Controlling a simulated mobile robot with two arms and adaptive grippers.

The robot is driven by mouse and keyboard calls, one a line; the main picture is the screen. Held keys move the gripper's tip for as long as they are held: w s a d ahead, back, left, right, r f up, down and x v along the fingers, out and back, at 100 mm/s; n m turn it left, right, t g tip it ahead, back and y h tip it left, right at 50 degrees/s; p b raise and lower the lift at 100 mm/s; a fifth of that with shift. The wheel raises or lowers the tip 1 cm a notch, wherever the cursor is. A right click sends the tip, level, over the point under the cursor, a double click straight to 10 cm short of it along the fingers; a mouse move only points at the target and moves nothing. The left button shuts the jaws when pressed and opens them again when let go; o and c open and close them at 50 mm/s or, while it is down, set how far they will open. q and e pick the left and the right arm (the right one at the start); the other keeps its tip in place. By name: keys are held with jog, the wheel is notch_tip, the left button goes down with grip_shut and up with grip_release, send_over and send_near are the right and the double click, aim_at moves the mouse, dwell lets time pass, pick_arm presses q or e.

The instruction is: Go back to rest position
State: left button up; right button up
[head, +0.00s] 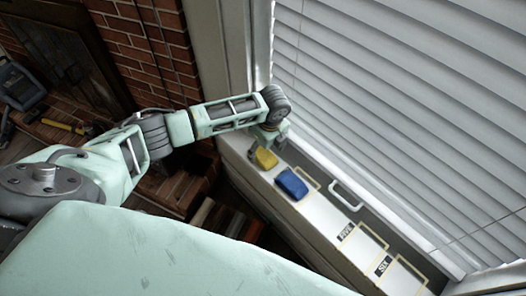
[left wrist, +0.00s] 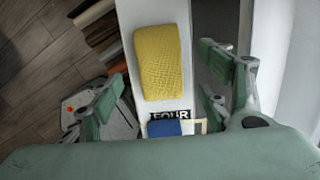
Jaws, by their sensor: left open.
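My left arm reaches from the left to the white window sill (head: 324,222). My left gripper (head: 267,143) is open just above a yellow textured block (head: 265,158) on the sill. In the left wrist view the yellow block (left wrist: 163,61) lies between the spread fingers of my left gripper (left wrist: 165,85), and neither finger seems to touch it. A blue block (head: 291,184) lies beside the yellow one on the sill. It also shows in the left wrist view (left wrist: 164,128), partly hidden, by a label reading FOUR (left wrist: 170,115). My right gripper is not in view.
Window blinds (head: 400,100) rise behind the sill. A white handle (head: 346,196) and the SIX label (head: 382,266) are along it. A brick fireplace (head: 150,50) stands at the back left, with a yellow-handled tool (head: 62,126) on its ledge.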

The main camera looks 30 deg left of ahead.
pick_arm(q)
notch_tip(320, 180, up, 9)
jog(key=d, duration=0.1)
jog(key=s+d+f, duration=0.1)
jog(key=s+d, duration=0.1)
jog(key=d, duration=0.1)
jog(key=s+d+f+n+h, duration=0.1)
jog(key=s+d, duration=0.1)
jog(key=s+d+f+n, duration=0.1)
jog(key=s+d+f, duration=0.1)
jog(key=d, duration=0.1)
jog(key=shift+s+d+h, duration=0.35)
jog(key=shift+h, duration=0.05)
jog(key=s+d+n+t+h, duration=0.1)
jog(key=s+d+n+h, duration=0.1)
jog(key=s+d+n, duration=0.35)
jog(key=s+a+r+n+t+y, duration=0.2)
jog(key=s+a+n, duration=0.8)
jog(key=s+n, duration=0.3)
notch_tip(320, 180, down, 26)
jog(key=s+g, duration=0.1)
jog(key=s, duration=0.2)
jog(key=s+a+f+g, duration=0.1)
jog(key=s+a+f, duration=0.2)
jog(key=s+f, duration=1.3)
jog(key=shift+s+f+m+g, duration=0.3)
jog(key=shift+s+f+m, duration=0.1)
jog(key=shift+s+m, duration=0.05)
